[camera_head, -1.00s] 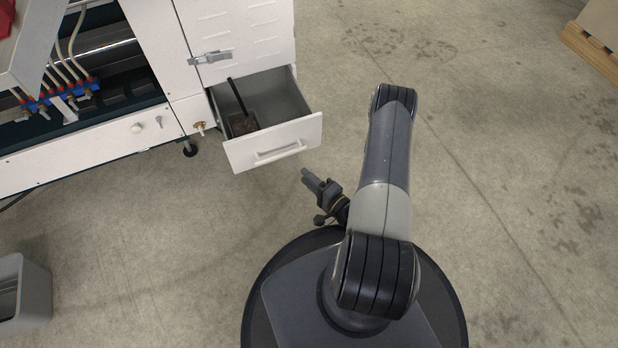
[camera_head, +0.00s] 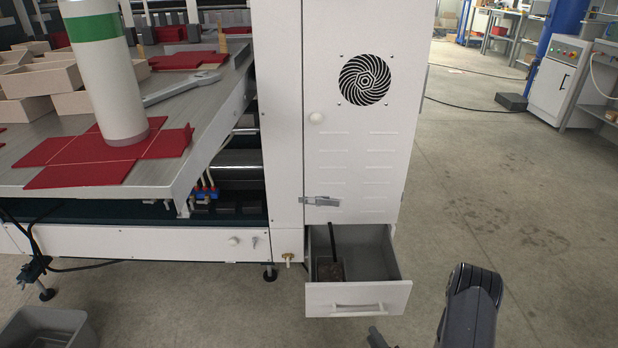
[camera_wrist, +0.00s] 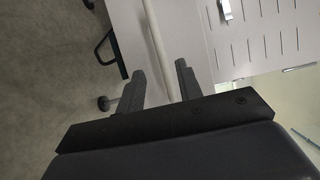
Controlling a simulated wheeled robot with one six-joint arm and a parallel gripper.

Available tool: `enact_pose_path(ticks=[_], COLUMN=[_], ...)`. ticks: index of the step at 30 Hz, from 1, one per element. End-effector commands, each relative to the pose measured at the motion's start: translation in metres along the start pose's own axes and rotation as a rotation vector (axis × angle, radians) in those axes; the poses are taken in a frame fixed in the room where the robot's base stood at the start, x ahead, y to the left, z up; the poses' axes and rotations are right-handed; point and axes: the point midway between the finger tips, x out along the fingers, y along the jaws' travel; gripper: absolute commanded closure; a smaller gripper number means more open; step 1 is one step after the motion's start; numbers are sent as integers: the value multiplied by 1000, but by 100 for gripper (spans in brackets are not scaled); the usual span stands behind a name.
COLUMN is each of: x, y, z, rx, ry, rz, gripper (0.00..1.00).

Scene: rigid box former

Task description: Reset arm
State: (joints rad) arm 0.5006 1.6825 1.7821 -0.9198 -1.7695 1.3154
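My arm (camera_head: 470,305) shows at the lower right of the head view, with its lower part cut off by the frame. The tip of my gripper (camera_head: 378,338) just shows at the bottom edge, in front of the open drawer and apart from it. In the wrist view the two dark fingers of my gripper (camera_wrist: 162,78) stand apart. A pale bar shows behind the gap between them; I see no grip on it.
The open drawer (camera_head: 358,297) juts from the white cabinet (camera_head: 360,150) and holds a dark item with a black handle. Left is a worktable with red blanks (camera_head: 85,170), a white cylinder (camera_head: 105,70) and a wrench (camera_head: 180,88). A grey bin (camera_head: 45,328) stands lower left.

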Motion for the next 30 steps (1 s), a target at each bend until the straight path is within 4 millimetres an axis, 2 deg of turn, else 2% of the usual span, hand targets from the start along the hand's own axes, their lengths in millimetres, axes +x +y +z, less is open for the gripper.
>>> enact_pose_path(ticks=[9, 15, 30], x=[49, 71, 75], y=[1, 0, -1], z=[1, 0, 0], rx=[-3, -2, 0], ry=[-3, -1, 1], rz=[-4, -3, -1], gripper=[66, 66, 66])
